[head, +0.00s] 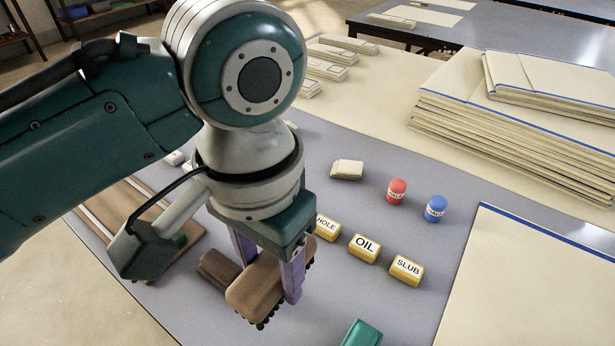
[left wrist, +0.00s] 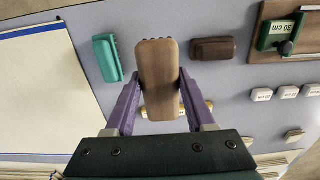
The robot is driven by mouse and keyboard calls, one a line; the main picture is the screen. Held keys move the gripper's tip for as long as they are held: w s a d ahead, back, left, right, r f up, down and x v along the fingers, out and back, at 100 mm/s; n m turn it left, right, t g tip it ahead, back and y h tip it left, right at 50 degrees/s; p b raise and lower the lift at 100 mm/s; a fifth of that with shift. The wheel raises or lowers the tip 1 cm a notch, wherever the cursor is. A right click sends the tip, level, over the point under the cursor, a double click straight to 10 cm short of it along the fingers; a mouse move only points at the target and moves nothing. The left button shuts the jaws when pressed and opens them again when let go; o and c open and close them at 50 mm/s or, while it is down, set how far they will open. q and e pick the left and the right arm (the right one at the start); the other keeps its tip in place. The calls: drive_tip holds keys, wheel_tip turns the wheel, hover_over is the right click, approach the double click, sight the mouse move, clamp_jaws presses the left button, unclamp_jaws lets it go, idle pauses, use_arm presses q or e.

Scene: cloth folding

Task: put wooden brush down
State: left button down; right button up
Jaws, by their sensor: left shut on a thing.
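The wooden brush (head: 257,287) has a brown block back and dark bristles that point down. My left gripper (head: 268,270) is shut on it, with one purple finger on each side. In the left wrist view the brush (left wrist: 158,80) lies lengthwise between the fingers of the left gripper (left wrist: 160,85). The brush looks close above the grey table (head: 330,290); I cannot tell whether its bristles touch the surface. My right gripper is not in view.
A darker brown block (head: 218,268) lies beside the brush. Yellow blocks labelled HOLE, OIL (head: 364,248) and SLUB stand to the right. A teal object (head: 362,334) lies at the front. Red (head: 397,190) and blue (head: 435,208) containers stand behind. Folded cloth stacks (head: 510,130) fill the right.

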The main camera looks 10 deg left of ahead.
use_arm(q)
wheel_tip(320, 180, down, 6)
drive_tip(key=shift+f+b, duration=0.2)
drive_tip(key=shift+b, duration=0.65)
wheel_tip(320, 180, down, 4)
drive_tip(key=shift+a+r+b, duration=0.1)
drive_tip(key=shift+r+b, duration=0.05)
drive_tip(key=shift+b, duration=0.7)
drive_tip(key=shift+f, duration=0.25)
drive_tip(key=shift+f, duration=0.1)
drive_tip(key=shift+c, duration=1.3)
unclamp_jaws()
